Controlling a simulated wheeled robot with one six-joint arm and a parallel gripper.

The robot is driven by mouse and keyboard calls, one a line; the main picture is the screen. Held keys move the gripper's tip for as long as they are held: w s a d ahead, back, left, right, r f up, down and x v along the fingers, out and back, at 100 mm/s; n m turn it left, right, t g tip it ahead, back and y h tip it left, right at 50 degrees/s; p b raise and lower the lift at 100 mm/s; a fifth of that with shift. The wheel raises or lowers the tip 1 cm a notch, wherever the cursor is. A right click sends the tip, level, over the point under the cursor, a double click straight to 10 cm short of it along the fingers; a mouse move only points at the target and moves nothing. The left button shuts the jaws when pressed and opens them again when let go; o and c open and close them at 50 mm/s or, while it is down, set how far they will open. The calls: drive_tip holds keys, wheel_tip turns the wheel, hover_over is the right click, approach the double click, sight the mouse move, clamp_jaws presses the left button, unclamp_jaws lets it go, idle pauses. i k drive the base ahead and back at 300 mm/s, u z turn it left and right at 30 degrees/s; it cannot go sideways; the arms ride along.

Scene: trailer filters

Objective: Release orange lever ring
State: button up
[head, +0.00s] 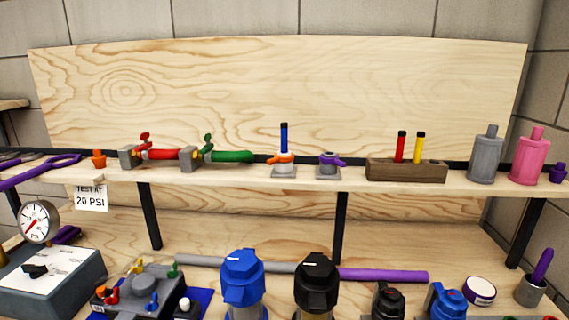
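The orange lever ring (277,159) sits on a small grey base (284,171) on the upper shelf, near the middle of the head view. Its lever points left, and a white part shows at its middle. A blue stick with a dark top (284,138) stands upright in it. Whether the ring is clamped tight or loose cannot be told. A similar purple lever ring (328,159) on a grey base stands just to its right, with no stick in it. My gripper is not in view.
Red (163,154) and green (228,156) handled valves lie to the left on the upper shelf (225,177). A wooden block (405,171) with red and yellow sticks stands right. Blue (242,280) and black (316,280) capped filters stand below in front. A plywood board (300,90) closes the back.

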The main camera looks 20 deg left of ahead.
sight(276, 159)
drive_tip(key=k, duration=1.3)
drive_tip(key=u, duration=0.7)
drive_tip(key=i, duration=0.6)
drive_tip(key=u, duration=0.6)
drive_tip(key=i, duration=1.1)
drive_tip(key=z, duration=0.65)
